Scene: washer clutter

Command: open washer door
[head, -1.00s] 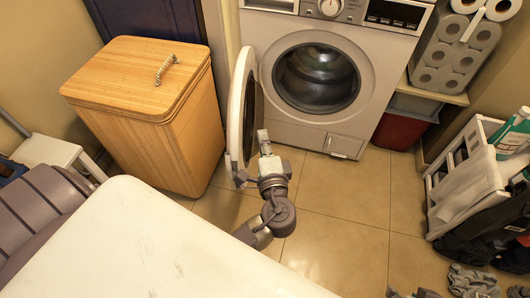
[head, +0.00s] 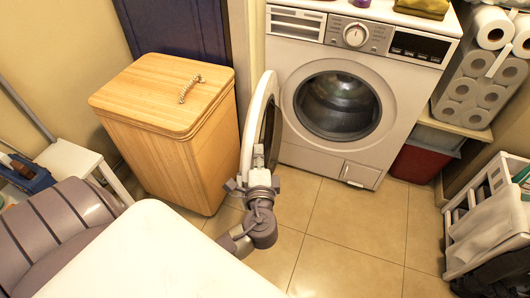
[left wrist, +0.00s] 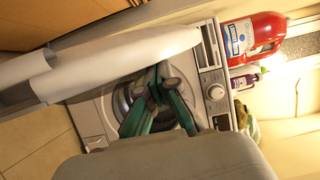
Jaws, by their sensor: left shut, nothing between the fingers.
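The white washer (head: 300,150) stands at the back with its round drum opening (head: 337,103) uncovered. Its round door (head: 247,125) is swung wide open to the left, seen almost edge-on. My left gripper (head: 258,158) is shut and empty at the door's lower near edge; whether it touches cannot be told. In the left wrist view the green-tinted fingers (left wrist: 160,98) are together, with the pale door edge (left wrist: 110,55) beside them and the washer front (left wrist: 95,125) behind. My right gripper is not in view.
A wooden hamper (head: 165,130) stands left of the door. Paper rolls (head: 470,90) and a red bin (head: 418,163) are right of the washer, with a white rack (head: 480,220) farther right. Tiled floor (head: 345,225) is clear in front. A red bottle (left wrist: 252,38) stands on the washer.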

